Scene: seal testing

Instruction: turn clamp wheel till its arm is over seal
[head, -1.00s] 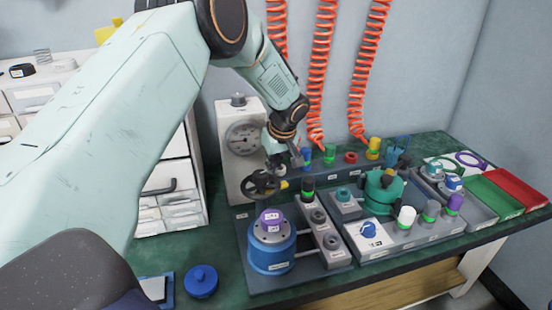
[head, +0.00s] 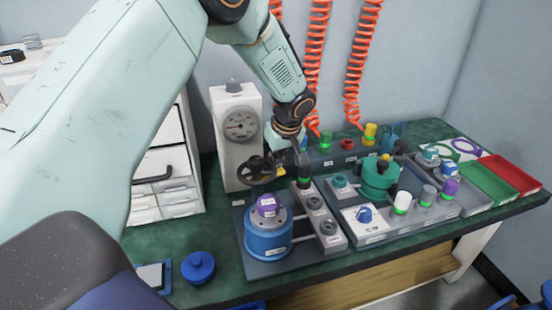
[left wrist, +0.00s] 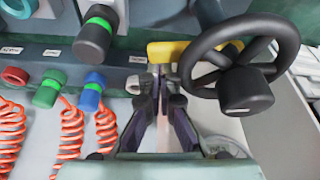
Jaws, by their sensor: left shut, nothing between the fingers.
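The clamp wheel (head: 252,171) is a black handwheel in front of the grey gauge unit. In the left wrist view the wheel (left wrist: 248,92) is at upper right, with a yellow piece (left wrist: 163,52) beside its rim. I cannot tell whether the yellow piece is the end of the clamp arm. A purple piece (head: 268,203), perhaps the seal, sits on top of the blue cylinder (head: 268,238), in front of the wheel. My left gripper (head: 301,160) is shut and empty, right of the wheel. In the left wrist view its fingertips (left wrist: 165,75) are just below the yellow piece. My right gripper is not seen.
The grey gauge unit (head: 238,130) stands behind the wheel. Coloured connectors and orange coiled hoses (head: 315,80) are behind.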

